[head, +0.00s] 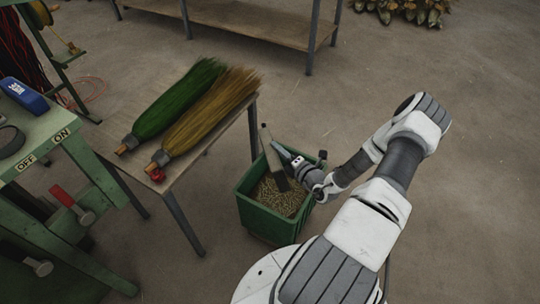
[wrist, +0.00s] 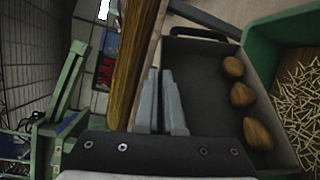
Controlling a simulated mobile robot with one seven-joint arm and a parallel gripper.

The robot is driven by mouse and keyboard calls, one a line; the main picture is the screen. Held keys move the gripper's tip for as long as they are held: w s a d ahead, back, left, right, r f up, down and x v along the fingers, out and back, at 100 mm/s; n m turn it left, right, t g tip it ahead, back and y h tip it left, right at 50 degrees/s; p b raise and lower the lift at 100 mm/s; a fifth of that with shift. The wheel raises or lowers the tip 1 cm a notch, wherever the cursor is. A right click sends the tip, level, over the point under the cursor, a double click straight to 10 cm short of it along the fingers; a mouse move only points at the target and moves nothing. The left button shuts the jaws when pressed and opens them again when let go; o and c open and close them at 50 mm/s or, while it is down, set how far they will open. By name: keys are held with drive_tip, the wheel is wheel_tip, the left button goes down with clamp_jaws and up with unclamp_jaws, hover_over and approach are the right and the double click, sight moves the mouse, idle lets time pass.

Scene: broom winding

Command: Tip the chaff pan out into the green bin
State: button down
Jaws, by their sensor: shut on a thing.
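The chaff pan (head: 272,160) is a dark, shallow tray, held steeply tilted over the green bin (head: 243,212) in the head view. My gripper (head: 290,157) is shut on the pan at its near side. In the wrist view the gripper fingers (wrist: 167,100) lie close together against the pan (wrist: 210,85). Three brown lumps (wrist: 243,95) show along the pan's right side, beside the green bin (wrist: 262,40). The exact grip contact is partly hidden.
A wooden table (head: 190,165) left of the bin carries a green broom head (head: 180,97) and a tan one (head: 210,112). A green machine (head: 45,150) stands at far left. A low shelf (head: 250,22) stands behind. Floor on the right is clear.

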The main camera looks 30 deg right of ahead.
drive_tip(key=s+d+f+m+t+b, duration=0.1)
drive_tip(key=d+f+m+t+b, duration=0.1)
drive_tip(key=d+m+b, duration=0.3)
drive_tip(key=s+d+f+m+t+h+b, duration=0.1)
drive_tip(key=s+d+f+m+t+b, duration=0.1)
drive_tip(key=d+m+b, duration=0.4)
drive_tip(key=shift+s+d+f+m+t, duration=0.25)
drive_tip(key=shift+d+m, duration=0.35)
drive_tip(key=shift+d, duration=0.5)
